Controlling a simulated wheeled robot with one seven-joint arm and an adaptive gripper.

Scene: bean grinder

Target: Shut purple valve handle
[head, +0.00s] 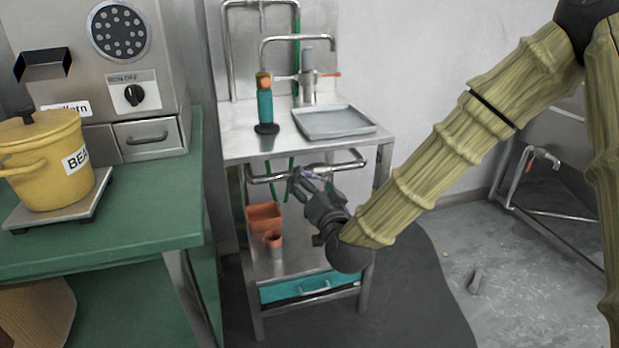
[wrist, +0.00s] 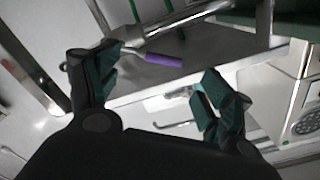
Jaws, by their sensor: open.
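The purple valve handle (wrist: 163,61) shows in the wrist view between my open fingers, nearer the left one. It joins a metal pipe (wrist: 190,14) by a thin stem. In the head view only a small bit of purple (head: 308,174) shows at my fingertips, under the steel stand's top. My gripper (head: 304,182) reaches the pipe below the tabletop. In the wrist view my gripper (wrist: 160,78) is open, with one dark green finger on each side. The left finger overlaps the handle's stem end; I cannot tell whether they touch.
The steel stand (head: 236,143) carries a grey tray (head: 333,122) and a teal-handled tool (head: 265,105). Orange containers (head: 264,217) sit on its lower shelf, above a teal drawer (head: 309,287). A green table (head: 150,200) stands left.

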